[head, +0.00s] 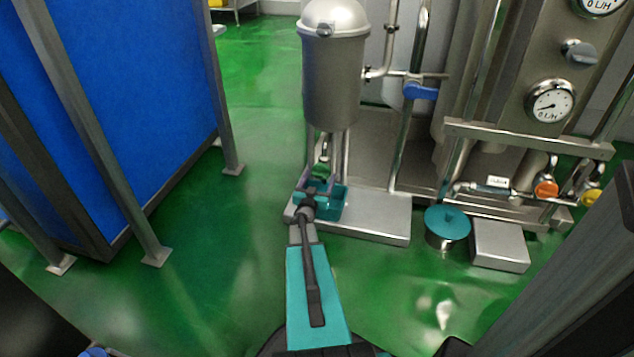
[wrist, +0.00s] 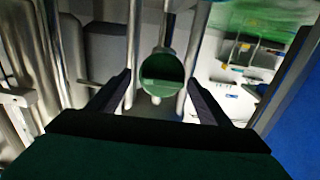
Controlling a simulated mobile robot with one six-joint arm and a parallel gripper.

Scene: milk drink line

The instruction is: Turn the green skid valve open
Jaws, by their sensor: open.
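The green skid valve (wrist: 162,72) shows in the wrist view as a round green knob under a metal stem. It is centred between the two dark fingers of my gripper (wrist: 161,84), with a visible gap on each side. The fingers are open and I see no contact. In the head view my gripper (head: 317,186) is below the steel tank, over the skid base. A small part of the green valve (head: 321,171) shows there, mostly hidden by my gripper. I cannot tell the valve's turn position.
A steel tank (head: 334,80) stands on legs above my gripper, on a metal base plate (head: 372,216). A blue-handled pipe valve (head: 421,91), a teal-lidded pot (head: 447,223) and orange (head: 546,187) and yellow (head: 591,196) knobs are to the right.

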